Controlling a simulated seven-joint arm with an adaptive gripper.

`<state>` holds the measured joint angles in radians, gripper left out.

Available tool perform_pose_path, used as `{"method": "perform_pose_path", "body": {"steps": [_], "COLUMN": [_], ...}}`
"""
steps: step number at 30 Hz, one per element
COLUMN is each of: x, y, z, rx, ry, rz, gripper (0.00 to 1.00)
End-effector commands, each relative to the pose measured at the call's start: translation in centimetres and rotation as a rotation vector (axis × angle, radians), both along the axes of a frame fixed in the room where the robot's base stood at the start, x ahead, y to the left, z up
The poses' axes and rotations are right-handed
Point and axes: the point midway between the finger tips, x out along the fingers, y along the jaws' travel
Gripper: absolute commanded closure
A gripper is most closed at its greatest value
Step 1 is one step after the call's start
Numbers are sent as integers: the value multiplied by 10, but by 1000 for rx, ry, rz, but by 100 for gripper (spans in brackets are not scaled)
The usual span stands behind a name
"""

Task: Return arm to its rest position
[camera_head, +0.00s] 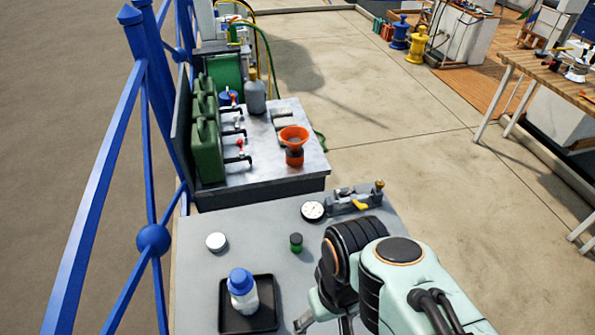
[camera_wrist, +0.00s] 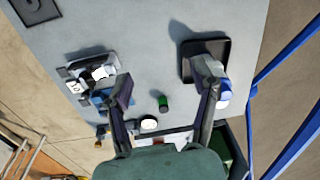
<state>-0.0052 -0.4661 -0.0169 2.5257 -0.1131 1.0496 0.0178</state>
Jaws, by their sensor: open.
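My gripper (camera_wrist: 165,92) is open and empty in the wrist view, its two fingers spread over the grey bench (camera_head: 205,285). A small dark green jar (camera_wrist: 162,103) shows between the fingers, apart from them. It also stands on the bench in the head view (camera_head: 296,242). A white bottle with a blue cap (camera_head: 242,291) stands upright in a black tray (camera_head: 265,318) at lower left. In the head view my arm hides most of the gripper.
A white lid (camera_head: 216,241), a round gauge (camera_head: 312,211) and a clamp-like fixture (camera_head: 352,201) sit on the bench. Blue railing (camera_head: 100,190) runs along the left. Beyond stands a second bench (camera_head: 270,175) with green canisters (camera_head: 208,145) and an orange funnel (camera_head: 294,135). Open floor lies right.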

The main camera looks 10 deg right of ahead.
Motion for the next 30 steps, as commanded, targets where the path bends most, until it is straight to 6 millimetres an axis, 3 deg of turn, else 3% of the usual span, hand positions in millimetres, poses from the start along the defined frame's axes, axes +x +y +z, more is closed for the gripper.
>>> {"method": "perform_pose_path", "body": {"steps": [3,6,30], "x": [-23,-29,-28], "y": [0,1,1], "z": [4,4,4], "rx": [2,2,2], "ry": [28,40,39], "rz": [30,38,37], "gripper": [40,40,40]}}
